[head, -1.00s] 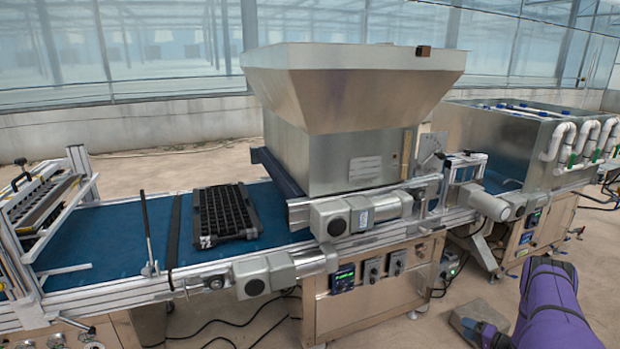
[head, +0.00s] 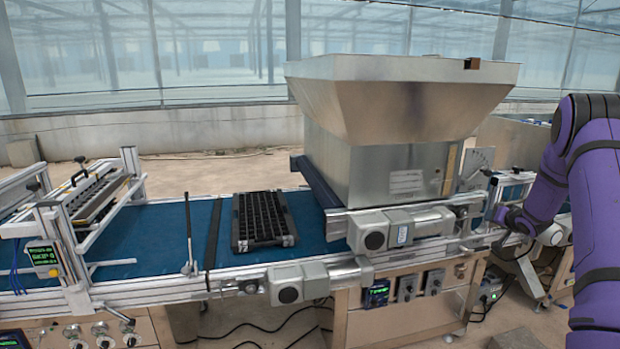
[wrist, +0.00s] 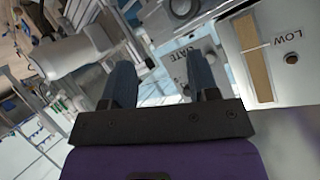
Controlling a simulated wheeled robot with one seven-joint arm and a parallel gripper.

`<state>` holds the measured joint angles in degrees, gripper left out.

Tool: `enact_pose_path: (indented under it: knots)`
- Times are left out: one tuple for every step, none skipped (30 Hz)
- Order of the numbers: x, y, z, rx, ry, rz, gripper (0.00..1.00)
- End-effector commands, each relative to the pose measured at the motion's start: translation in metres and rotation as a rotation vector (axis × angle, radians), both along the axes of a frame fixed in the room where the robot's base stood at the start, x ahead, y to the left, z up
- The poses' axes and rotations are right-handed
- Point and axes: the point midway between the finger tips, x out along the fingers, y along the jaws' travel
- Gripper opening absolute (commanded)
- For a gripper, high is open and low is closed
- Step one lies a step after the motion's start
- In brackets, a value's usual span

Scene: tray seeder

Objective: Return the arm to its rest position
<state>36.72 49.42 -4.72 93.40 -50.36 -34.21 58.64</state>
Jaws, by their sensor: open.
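My purple arm stands at the right side of the head view, in front of the seeder's right end. My gripper (wrist: 160,85) shows in the wrist view with its two dark fingers apart and nothing between them. In the head view the arm's dark end (head: 508,218) reaches left beside the hopper's lower right, but its fingers are too small to make out there. A black seed tray (head: 263,220) lies flat on the blue conveyor belt (head: 160,238), away from my gripper.
The metal hopper (head: 400,100) and its motor housings (head: 378,231) stand close left of my arm. In the wrist view a panel marked LOW (wrist: 285,60) is near the right finger. A control display (head: 43,259) is at left. Floor shows behind the conveyor.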

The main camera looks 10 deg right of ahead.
Motion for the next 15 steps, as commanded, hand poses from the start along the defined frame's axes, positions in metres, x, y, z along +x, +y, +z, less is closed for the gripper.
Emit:
enact_pose_path:
  knots:
    - [0.003, 0.012, 0.026, -0.025, 0.006, -0.006, 0.55]
    - [0.003, 0.019, 0.038, -0.040, 0.015, -0.009, 0.55]
    - [0.003, 0.027, 0.054, -0.058, 0.025, -0.017, 0.55]
    - [0.002, 0.034, 0.066, -0.071, 0.034, -0.021, 0.55]
    - [0.001, 0.042, 0.077, -0.083, 0.041, -0.025, 0.55]
    - [-0.001, 0.051, 0.092, -0.099, 0.053, -0.031, 0.55]
    - [-0.003, 0.059, 0.104, -0.110, 0.062, -0.034, 0.55]
    - [-0.005, 0.066, 0.115, -0.121, 0.070, -0.037, 0.55]
    - [-0.008, 0.076, 0.129, -0.134, 0.082, -0.042, 0.55]
    - [-0.011, 0.085, 0.139, -0.145, 0.092, -0.044, 0.55]
    - [-0.015, 0.093, 0.149, -0.152, 0.101, -0.047, 0.55]
    - [-0.020, 0.103, 0.163, -0.165, 0.114, -0.048, 0.55]
    - [-0.024, 0.112, 0.172, -0.171, 0.124, -0.050, 0.55]
    - [-0.028, 0.120, 0.181, -0.180, 0.134, -0.050, 0.55]
    - [-0.035, 0.132, 0.193, -0.188, 0.147, -0.051, 0.55]
